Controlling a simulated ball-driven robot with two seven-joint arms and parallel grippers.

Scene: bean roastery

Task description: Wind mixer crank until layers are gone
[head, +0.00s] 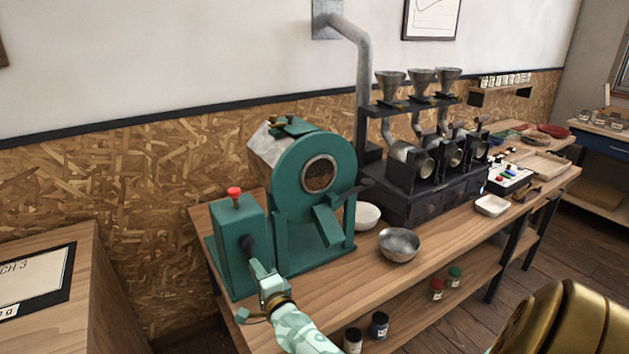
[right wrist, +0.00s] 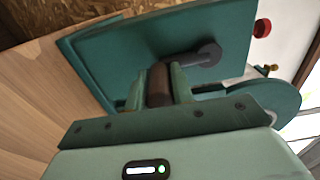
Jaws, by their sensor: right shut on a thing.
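The green drum mixer (head: 288,152) stands on the wooden bench with its round front window (head: 319,174) facing me. Brown, speckled contents show behind the glass; separate layers are too small to make out. A green gear box (head: 236,232) with a red knob (head: 234,192) on top is at its left. My right gripper (head: 258,267) is at the front of this box. In the right wrist view, its fingers (right wrist: 160,90) are shut around the brown crank handle (right wrist: 158,80), below the dark crank arm (right wrist: 198,57). My left gripper is not in view.
A metal bowl (head: 399,245) and a white bowl (head: 367,215) stand right of the mixer, near its chute (head: 328,222). A black roaster row (head: 418,180) with funnels is further right. Several jars stand on the lower shelf (head: 405,318). Another wooden table (head: 62,315) is at the left.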

